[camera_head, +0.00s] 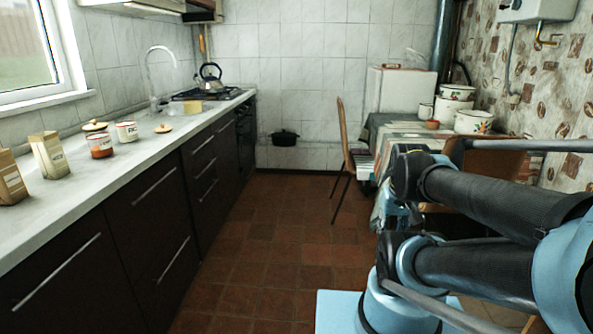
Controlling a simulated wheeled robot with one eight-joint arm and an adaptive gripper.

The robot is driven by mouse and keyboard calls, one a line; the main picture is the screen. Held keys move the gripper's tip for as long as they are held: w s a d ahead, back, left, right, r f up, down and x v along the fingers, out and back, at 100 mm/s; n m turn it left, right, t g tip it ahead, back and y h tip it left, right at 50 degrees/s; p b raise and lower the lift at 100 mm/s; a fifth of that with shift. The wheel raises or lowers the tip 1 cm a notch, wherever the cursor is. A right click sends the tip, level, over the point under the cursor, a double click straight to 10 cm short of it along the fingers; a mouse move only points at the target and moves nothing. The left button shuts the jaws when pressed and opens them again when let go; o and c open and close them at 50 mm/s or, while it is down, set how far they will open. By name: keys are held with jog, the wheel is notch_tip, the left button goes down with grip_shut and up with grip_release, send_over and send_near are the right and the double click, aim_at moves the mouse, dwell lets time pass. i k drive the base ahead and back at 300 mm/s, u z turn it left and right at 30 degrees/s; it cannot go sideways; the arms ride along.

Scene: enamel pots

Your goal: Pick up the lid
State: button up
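A small tan lid (163,128) lies on the light counter at the left, apart from the jars. My arm is folded at the right of the view, over the floor and well away from the counter. A pale bluish part at the arm's far end may be my gripper (396,215), but it is partly hidden by my arm links. Its fingers cannot be made out. Nothing is seen held.
A white mug (126,131) and paper packets (48,155) stand on the counter (110,190). A kettle (210,76) is on the stove. A chair (349,140) and a table with enamel pots (473,121) stand at right. The middle floor is clear.

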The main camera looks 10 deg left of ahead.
aim_at(164, 128)
jog(key=z, duration=0.1)
jog(key=i, duration=1.05)
jog(key=u, duration=0.4)
jog(key=i, duration=1)
jog(key=u, duration=1.1)
jog(key=i, duration=0.65)
jog(key=u, duration=0.5)
